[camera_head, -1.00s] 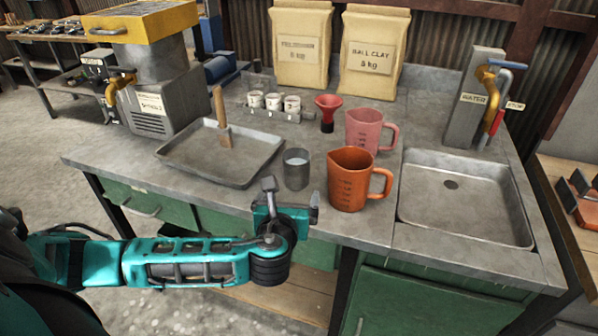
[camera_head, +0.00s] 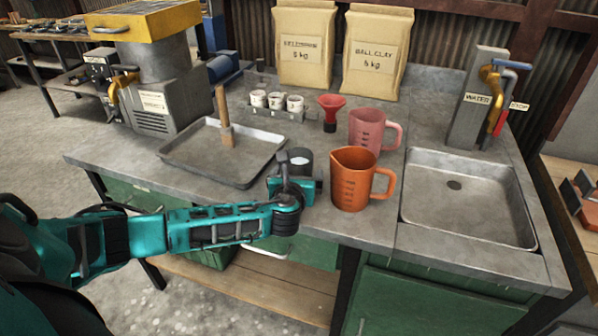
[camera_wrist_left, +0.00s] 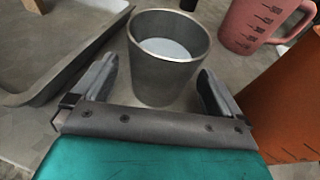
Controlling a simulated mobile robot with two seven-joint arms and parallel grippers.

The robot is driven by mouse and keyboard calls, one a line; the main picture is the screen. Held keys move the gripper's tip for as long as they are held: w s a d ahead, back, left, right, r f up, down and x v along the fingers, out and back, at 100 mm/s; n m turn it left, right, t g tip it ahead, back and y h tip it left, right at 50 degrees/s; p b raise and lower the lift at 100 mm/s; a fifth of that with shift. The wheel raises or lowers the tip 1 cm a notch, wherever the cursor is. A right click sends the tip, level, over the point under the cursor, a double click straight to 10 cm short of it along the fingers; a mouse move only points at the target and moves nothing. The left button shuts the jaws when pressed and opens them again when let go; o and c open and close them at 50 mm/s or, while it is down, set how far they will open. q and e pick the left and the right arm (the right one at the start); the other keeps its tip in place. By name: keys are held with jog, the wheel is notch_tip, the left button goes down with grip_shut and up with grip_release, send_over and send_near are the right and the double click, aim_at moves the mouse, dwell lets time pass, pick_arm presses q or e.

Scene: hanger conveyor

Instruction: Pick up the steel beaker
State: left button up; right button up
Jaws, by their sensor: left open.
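The steel beaker (camera_head: 300,160) stands upright on the bench between the metal tray and the orange jug, partly hidden by my left gripper in the head view. In the left wrist view the beaker (camera_wrist_left: 166,75) shows a pale content inside. My left gripper (camera_head: 290,179) is open at the beaker's near side. In the wrist view its two fingers (camera_wrist_left: 158,88) stand to the left and right of the beaker's lower wall, with gaps visible on both sides. My right gripper is not in view.
An orange jug (camera_head: 350,185) stands close to the right of the beaker, with a pink jug (camera_head: 366,131) behind it. A metal tray (camera_head: 190,168) holding a wooden-handled tool lies left. A red funnel (camera_head: 330,108) stands behind. A sink (camera_head: 465,225) is at right.

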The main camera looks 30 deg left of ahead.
pick_arm(q)
jog(key=shift+c, duration=0.3)
jog(key=c, duration=1.2)
jog(key=shift+c, duration=0.3)
jog(key=shift+r, duration=0.15)
